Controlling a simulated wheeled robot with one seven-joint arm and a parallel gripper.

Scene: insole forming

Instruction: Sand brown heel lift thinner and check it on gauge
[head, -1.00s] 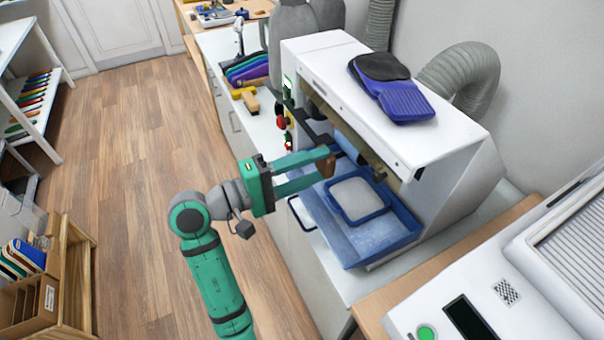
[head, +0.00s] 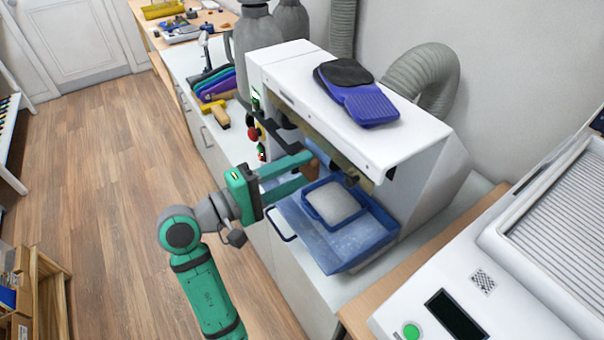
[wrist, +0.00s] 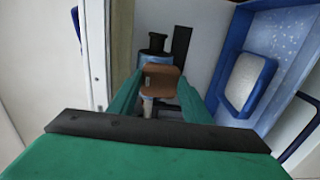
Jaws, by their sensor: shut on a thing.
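My gripper (head: 307,168) is shut on the brown heel lift (head: 310,170), which sits between its green fingertips at the open front of the white sanding machine (head: 375,140). The wrist view also shows the brown heel lift (wrist: 160,80) between the fingers, with a dark cylindrical part behind it. I cannot tell whether the lift touches the sanding drum, which is mostly hidden under the hood. No gauge can be made out for certain.
A blue tray (head: 350,262) with a smaller blue-rimmed pad (head: 333,203) is just right of my gripper. Colored insoles (head: 215,85) and a yellow-handled tool (head: 215,113) lie on the counter behind. A white device (head: 470,290) is at lower right.

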